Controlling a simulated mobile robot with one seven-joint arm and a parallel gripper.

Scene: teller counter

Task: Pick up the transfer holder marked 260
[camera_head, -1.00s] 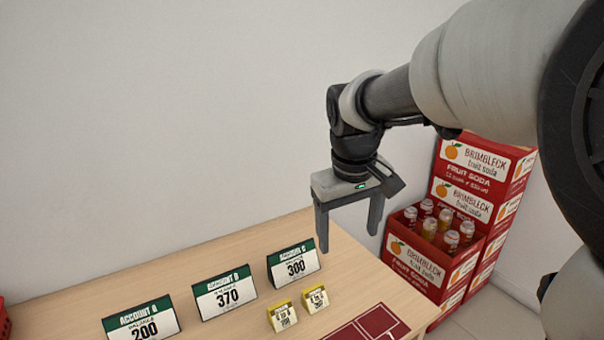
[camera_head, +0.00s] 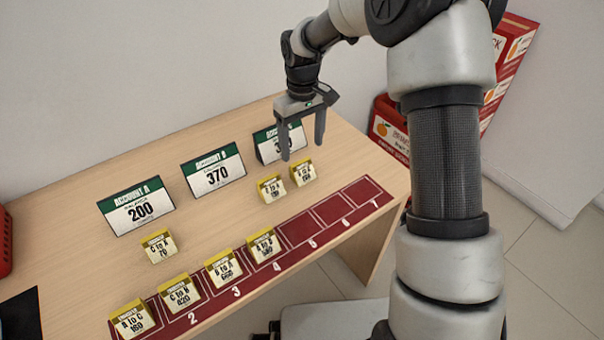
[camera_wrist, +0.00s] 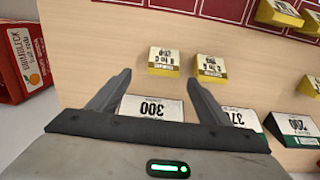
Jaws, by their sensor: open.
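Two small yellow-topped transfer holders stand side by side in front of the Account C sign. The right one (camera_head: 302,172) and the left one (camera_head: 270,188) have labels too small to read surely, so I cannot tell which is marked 260. In the wrist view the first (camera_wrist: 163,61) shows at left and the second (camera_wrist: 211,70) at right, both upside down. My gripper (camera_head: 302,151) is open and empty, pointing down above the table near the Account C sign. In the wrist view its fingertips (camera_wrist: 160,77) bracket the area just short of the first holder.
Account signs 200 (camera_head: 138,208), 370 (camera_head: 214,172) and 300 (camera_head: 268,150) stand along the back. Several holders occupy slots of the red numbered strip (camera_head: 335,210), whose right slots are empty. Another holder (camera_head: 159,246) stands before Account A.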

